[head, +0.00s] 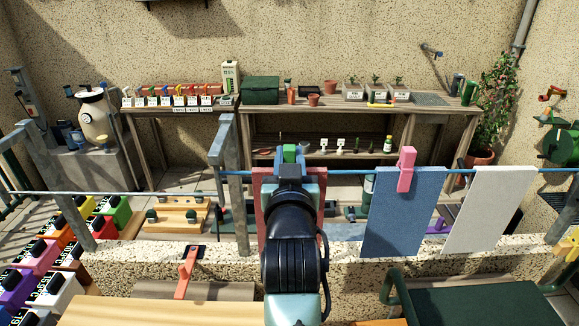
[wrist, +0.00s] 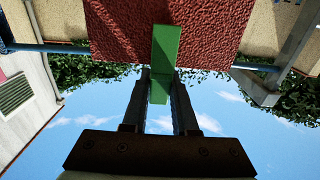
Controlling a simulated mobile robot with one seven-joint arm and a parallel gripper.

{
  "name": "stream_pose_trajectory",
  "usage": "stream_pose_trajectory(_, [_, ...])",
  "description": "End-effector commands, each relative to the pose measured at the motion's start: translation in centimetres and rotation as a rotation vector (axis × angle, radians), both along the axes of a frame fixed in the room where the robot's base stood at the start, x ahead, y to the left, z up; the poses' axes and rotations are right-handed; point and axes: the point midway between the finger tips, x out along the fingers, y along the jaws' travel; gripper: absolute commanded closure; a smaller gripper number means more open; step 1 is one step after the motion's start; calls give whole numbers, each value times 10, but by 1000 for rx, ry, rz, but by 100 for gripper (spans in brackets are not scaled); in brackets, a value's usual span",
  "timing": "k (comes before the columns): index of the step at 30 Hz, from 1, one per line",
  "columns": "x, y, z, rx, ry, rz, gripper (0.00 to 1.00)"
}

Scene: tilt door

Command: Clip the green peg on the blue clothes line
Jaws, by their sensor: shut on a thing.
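The green peg (wrist: 165,45) is between the two fingers of my gripper (wrist: 161,76), which is shut on it. In the wrist view its far end overlaps a dark red cloth (wrist: 115,30) at the blue clothes line (wrist: 262,67). In the head view the peg (head: 290,153) shows at the top of my gripper (head: 291,162), level with the blue line (head: 345,171). I cannot tell whether its jaws straddle the line. My arm hides most of the red cloth (head: 261,200) in the head view.
A pink peg (head: 406,170) holds a blue cloth (head: 400,215) on the line to the right, with a white cloth (head: 490,205) beyond. A grey metal post (head: 240,200) stands just left of my gripper. A speckled low wall (head: 350,270) runs below.

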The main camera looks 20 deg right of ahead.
Motion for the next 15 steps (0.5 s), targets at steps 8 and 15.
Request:
stream_pose_trajectory(8, [0, 0, -7, 0, 0, 0, 70])
stream_pose_trajectory(15, [0, 0, -6, 0, 1, 0, 38])
